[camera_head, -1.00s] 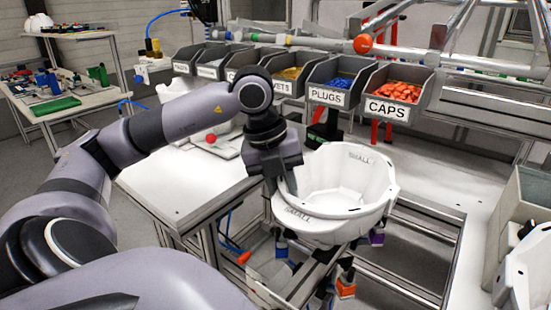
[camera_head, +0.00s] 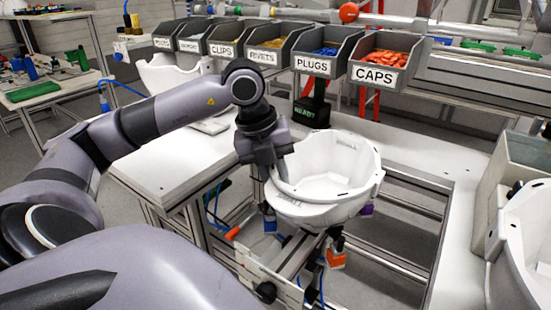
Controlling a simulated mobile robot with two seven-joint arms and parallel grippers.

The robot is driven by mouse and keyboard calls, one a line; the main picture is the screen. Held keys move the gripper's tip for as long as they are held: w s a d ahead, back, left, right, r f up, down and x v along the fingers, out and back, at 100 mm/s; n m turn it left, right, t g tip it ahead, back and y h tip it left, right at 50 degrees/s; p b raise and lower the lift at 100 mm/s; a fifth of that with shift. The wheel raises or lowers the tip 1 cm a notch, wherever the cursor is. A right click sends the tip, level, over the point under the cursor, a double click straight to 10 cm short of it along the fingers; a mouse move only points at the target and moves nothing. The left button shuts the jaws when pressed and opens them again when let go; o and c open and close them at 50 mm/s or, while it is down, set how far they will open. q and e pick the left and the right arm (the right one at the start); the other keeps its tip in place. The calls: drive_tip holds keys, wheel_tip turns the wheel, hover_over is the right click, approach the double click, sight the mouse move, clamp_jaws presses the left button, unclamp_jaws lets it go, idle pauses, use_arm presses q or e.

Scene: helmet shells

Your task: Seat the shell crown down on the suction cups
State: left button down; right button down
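The white helmet shell (camera_head: 345,170) is held crown down, its open side up, over a metal frame in the middle of the head view. My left gripper (camera_head: 277,170) is at the shell's left rim and appears shut on it, one finger inside the bowl. The fingertips are partly hidden by the wall. Below the shell are fixture parts with a blue piece (camera_head: 270,222), a purple piece (camera_head: 367,210) and an orange piece (camera_head: 336,259). The suction cups are mostly hidden under the shell, so contact cannot be told. My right gripper is out of view.
Labelled bins, including plugs (camera_head: 311,64) and caps (camera_head: 378,75), line the back. A white table (camera_head: 165,165) is left of the frame. A white shell (camera_head: 172,76) stands behind it. A grey container (camera_head: 513,165) and another white shell (camera_head: 525,235) are at right.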

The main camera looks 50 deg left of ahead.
use_arm(q)
drive_tip(key=c, duration=0.9)
unclamp_jaws()
drive_tip(key=d+v, duration=0.1)
drive_tip(key=v, duration=0.6)
drive_tip(key=shift+a+r+p, duration=0.15)
drive_tip(key=shift+a+p, duration=0.3)
drive_tip(key=shift+a, duration=0.1)
drive_tip(key=shift+s, duration=0.15)
